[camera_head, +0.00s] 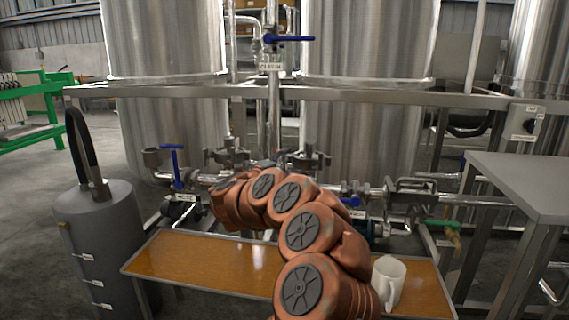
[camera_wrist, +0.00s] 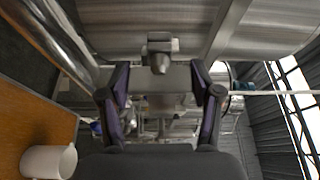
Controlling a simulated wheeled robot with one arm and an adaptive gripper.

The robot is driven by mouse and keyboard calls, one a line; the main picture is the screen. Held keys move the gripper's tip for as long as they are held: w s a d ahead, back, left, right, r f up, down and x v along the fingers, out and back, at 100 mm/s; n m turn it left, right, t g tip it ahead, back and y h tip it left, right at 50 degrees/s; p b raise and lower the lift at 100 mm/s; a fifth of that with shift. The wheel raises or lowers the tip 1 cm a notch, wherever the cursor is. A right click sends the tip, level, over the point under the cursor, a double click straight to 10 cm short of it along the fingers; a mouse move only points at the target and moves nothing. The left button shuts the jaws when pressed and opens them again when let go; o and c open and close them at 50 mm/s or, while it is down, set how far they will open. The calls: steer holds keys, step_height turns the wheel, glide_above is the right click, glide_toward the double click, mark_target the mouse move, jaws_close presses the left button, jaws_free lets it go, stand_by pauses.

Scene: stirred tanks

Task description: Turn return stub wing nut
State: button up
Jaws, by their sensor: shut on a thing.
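My gripper (camera_wrist: 160,84) shows in the wrist view with its two dark fingers set wide apart, one at each side of a grey metal piece. This piece, which I take to be the wing nut (camera_wrist: 160,75), spans the gap between the fingers. A short metal fitting with a rounded end (camera_wrist: 160,58) shows just beyond it. In the head view my copper-coloured arm reaches forward to the pipework under the tanks, and it hides most of my gripper and the nut.
Steel tanks (camera_head: 165,60) stand behind a frame rail (camera_head: 340,93). Blue-handled valves (camera_head: 177,165) and pipes lie near my arm. A wooden-topped table (camera_head: 190,262) is below, with a white mug (camera_head: 388,281) at its right. A grey cylinder (camera_head: 100,235) stands left.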

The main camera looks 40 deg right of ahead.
steer(key=shift+m, duration=0.3)
steer(key=o, duration=1.2)
steer(key=shift+c, duration=0.2)
steer(key=shift+a, duration=0.15)
steer(key=v, duration=1.2)
steer(key=shift+r, duration=0.1)
